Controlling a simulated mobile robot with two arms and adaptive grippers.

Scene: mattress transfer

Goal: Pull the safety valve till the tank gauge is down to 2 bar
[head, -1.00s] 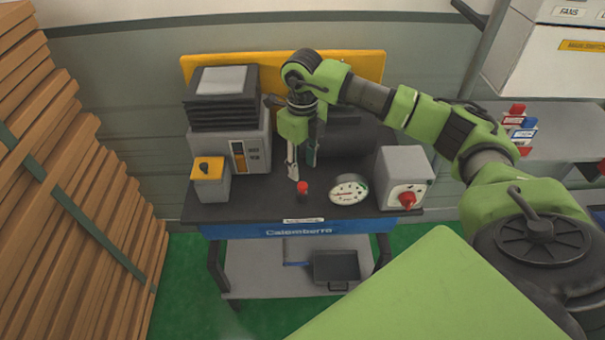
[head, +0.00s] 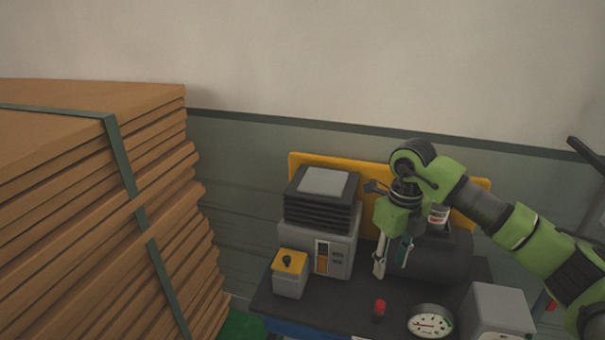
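The tank is a dark cylinder (head: 445,257) lying at the back of the bench, partly behind my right gripper. The likely safety valve is a small red-capped piece (head: 380,308) standing near the bench's front. The round white gauge (head: 430,321) is just right of it, cut slightly by the lower edge; its reading is too small to tell. My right gripper (head: 392,268) points down with its two fingers apart and nothing visible between them. Its fingertips show above and behind the red cap in the picture, apart from it. My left gripper is out of view.
The dark bench top (head: 335,305) holds a grey machine (head: 318,245), a yellow-topped box (head: 290,272) and a grey box (head: 500,312) right of the gauge. A yellow panel (head: 325,160) stands behind. A strapped stack of brown boards (head: 90,220) fills the left.

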